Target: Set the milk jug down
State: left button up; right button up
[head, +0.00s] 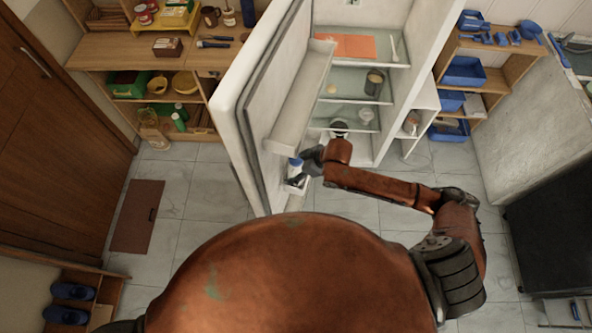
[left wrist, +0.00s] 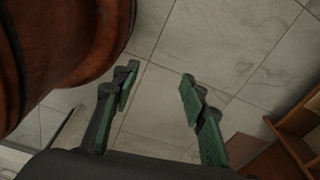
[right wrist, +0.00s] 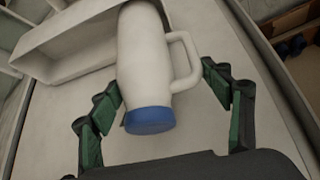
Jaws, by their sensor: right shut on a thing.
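The milk jug (right wrist: 146,70) is white with a blue end and a side handle. In the right wrist view it lies between the two fingers of my right gripper (right wrist: 163,82), with the handle toward the right finger. In the head view the jug (head: 294,166) is small and partly hidden beside my right gripper (head: 310,160), low at the inner side of the open fridge door (head: 245,125). Whether its base rests on anything is unclear. My left gripper (left wrist: 160,82) is open and empty above the floor tiles; it is not visible in the head view.
A white door shelf (head: 300,100) is above the jug, and its trough (right wrist: 65,45) also shows beside the jug in the right wrist view. The fridge shelves (head: 350,112) hold a pot (head: 374,82). A wooden shelf unit (head: 160,60) stands left of the door.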

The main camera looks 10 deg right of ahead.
aim_at(295, 174)
jog(key=shift+w+f, duration=0.15)
jog(key=shift+f, duration=0.4)
notch_tip(295, 174, down, 3)
jog(key=shift+f, duration=0.15)
jog(key=o, duration=1.6)
jog(key=shift+f, duration=0.15)
jog(key=o, duration=0.4)
jog(key=shift+c, duration=0.2)
pick_arm(q)
jog(key=shift+w+d, duration=0.15)
jog(key=shift+w, duration=0.35)
pick_arm(e)
jog(key=shift+o, duration=0.6)
pick_arm(q)
jog(key=shift+w, duration=0.2)
